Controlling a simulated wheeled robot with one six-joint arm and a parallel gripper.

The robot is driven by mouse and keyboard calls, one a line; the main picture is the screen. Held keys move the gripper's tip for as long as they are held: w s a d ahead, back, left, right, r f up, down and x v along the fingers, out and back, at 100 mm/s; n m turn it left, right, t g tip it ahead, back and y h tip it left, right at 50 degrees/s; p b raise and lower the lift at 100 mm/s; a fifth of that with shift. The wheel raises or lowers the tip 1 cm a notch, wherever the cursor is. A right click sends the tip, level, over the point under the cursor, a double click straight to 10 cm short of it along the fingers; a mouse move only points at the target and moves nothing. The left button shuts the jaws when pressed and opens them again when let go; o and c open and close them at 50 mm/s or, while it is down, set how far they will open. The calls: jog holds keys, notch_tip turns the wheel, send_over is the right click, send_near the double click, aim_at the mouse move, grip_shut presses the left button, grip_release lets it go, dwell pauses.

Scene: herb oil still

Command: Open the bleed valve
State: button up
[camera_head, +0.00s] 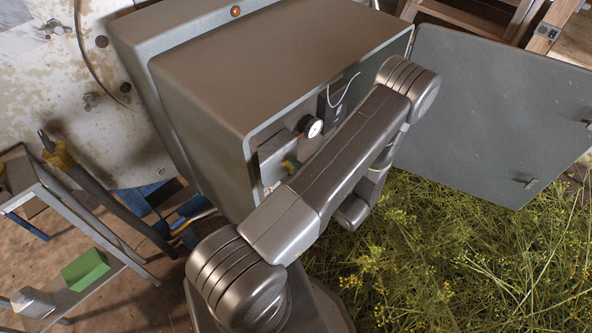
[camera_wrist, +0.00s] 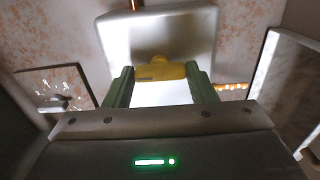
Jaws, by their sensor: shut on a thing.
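A small yellow handle (camera_wrist: 160,71), which looks like the bleed valve's, sits crosswise in front of a pale grey block in the wrist view. My gripper (camera_wrist: 160,76) has its two green fingers closed on the handle's two ends. In the head view, the open grey cabinet (camera_head: 250,80) holds a pale box (camera_head: 273,158) with a bit of green and yellow (camera_head: 290,164) at its front. My arm crosses in front of the cabinet and hides most of the valve and my gripper there.
A round white gauge (camera_head: 313,127) is inside the cabinet. Its door (camera_head: 490,110) stands open to the right, above yellow-flowered herbs (camera_head: 430,255). A metal shelf (camera_head: 110,240) with a green block (camera_head: 85,269) stands at the left. A white-framed panel (camera_wrist: 280,90) is close at the right in the wrist view.

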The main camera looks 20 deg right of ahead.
jog(key=shift+m, duration=0.3)
jog(key=o, duration=1)
jog(key=v, duration=1.4)
